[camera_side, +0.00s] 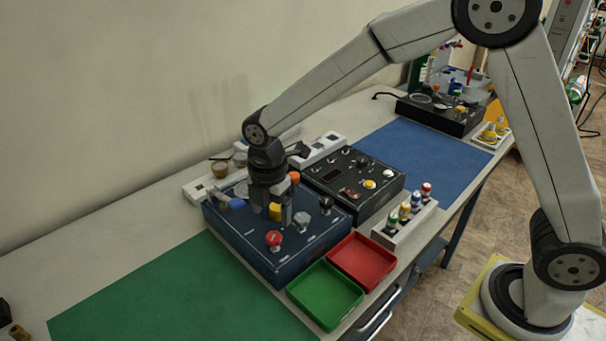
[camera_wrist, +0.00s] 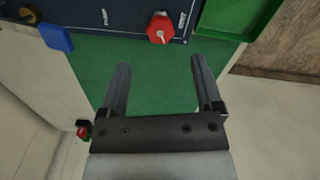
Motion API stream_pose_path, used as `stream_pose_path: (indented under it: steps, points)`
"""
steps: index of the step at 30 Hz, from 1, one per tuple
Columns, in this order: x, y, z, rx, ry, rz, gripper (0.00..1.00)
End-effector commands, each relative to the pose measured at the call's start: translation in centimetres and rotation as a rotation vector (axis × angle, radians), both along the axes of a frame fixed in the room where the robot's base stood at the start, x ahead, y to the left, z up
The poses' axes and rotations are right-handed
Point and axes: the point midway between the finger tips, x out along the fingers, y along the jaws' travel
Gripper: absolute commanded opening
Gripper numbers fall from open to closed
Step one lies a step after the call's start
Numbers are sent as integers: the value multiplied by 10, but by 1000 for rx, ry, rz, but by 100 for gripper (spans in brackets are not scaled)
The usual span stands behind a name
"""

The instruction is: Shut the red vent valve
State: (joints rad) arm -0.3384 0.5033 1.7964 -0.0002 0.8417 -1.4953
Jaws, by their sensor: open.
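The red valve knob (camera_side: 274,239) stands at the front of the dark blue panel (camera_side: 238,236). In the wrist view the red knob (camera_wrist: 160,28) is near the top edge, beyond my fingertips, beside a small white label. My gripper (camera_side: 272,208) points down over the panel, behind the red knob in the side view. In the wrist view my gripper (camera_wrist: 160,64) is open, its two fingers wide apart with nothing between them. The red knob is apart from both fingers.
Close to my gripper are a yellow block-like handle (camera_side: 275,211), a grey knob (camera_side: 301,219), a black knob (camera_side: 326,203) and a blue handle (camera_side: 236,203). A green tray (camera_side: 326,319) and red tray (camera_side: 360,283) sit right of the panel. The green mat (camera_side: 170,295) is clear.

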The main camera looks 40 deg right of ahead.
Motion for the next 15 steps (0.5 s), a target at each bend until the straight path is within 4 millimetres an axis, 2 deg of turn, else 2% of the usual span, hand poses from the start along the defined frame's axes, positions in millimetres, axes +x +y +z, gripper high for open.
stream_pose_path:
  steps: [15]
  points:
    - [-1,-1,-58,-1,2,-2,84]
